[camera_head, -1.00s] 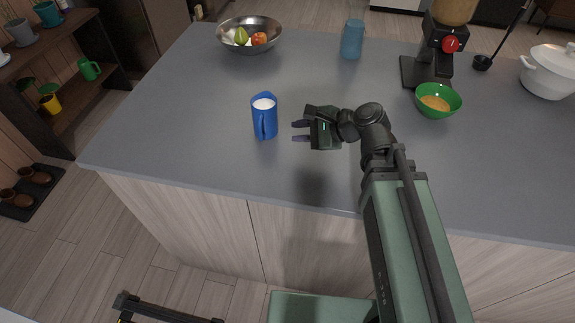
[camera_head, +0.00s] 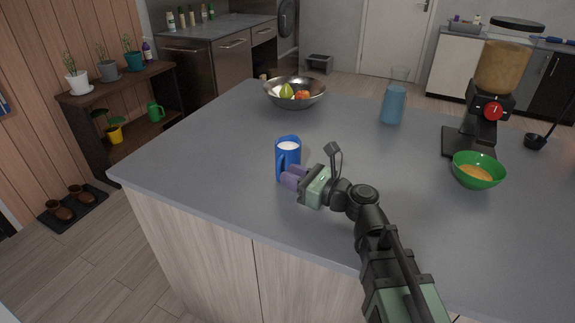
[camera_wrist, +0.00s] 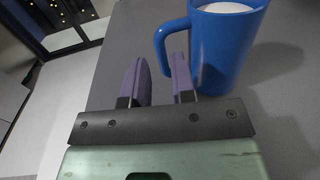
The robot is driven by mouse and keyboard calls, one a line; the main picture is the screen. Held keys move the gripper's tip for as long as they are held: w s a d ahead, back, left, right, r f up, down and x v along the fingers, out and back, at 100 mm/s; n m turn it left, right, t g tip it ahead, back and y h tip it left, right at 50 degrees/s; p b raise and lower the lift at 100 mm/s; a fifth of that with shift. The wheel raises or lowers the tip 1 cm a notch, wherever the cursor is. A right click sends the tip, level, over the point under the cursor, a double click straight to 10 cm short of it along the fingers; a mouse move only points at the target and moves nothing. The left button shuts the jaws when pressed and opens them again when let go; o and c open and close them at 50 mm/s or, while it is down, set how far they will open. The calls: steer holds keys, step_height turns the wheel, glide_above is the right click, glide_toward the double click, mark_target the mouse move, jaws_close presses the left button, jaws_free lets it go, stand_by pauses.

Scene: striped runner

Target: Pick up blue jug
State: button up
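The blue jug (camera_head: 283,161) stands upright on the grey counter (camera_head: 205,150), with white contents at its open top. In the wrist view the jug (camera_wrist: 228,48) fills the upper right, and its handle (camera_wrist: 161,42) points left. My gripper (camera_head: 286,178) is at the jug's near right side in the head view, at handle height or lower. In the wrist view my gripper (camera_wrist: 159,62) is open, its two purple fingers apart. The lower end of the handle shows between the fingertips. Neither finger visibly clamps it, and the right finger overlaps the jug's edge in view.
A metal bowl of fruit (camera_head: 295,93), a glass carafe with blue liquid (camera_head: 393,105), a dispenser with a red knob (camera_head: 490,112) and a green bowl (camera_head: 478,171) stand farther off. The counter left of the jug is clear. The counter's front edge (camera_head: 235,232) is near.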

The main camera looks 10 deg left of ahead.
mark_target(278, 170)
steer(key=x, duration=0.4)
steer(key=shift+w+a, duration=0.1)
steer(key=shift+w, duration=0.05)
jaws_close()
step_height(278, 170, up, 20)
steer(key=p, duration=2)
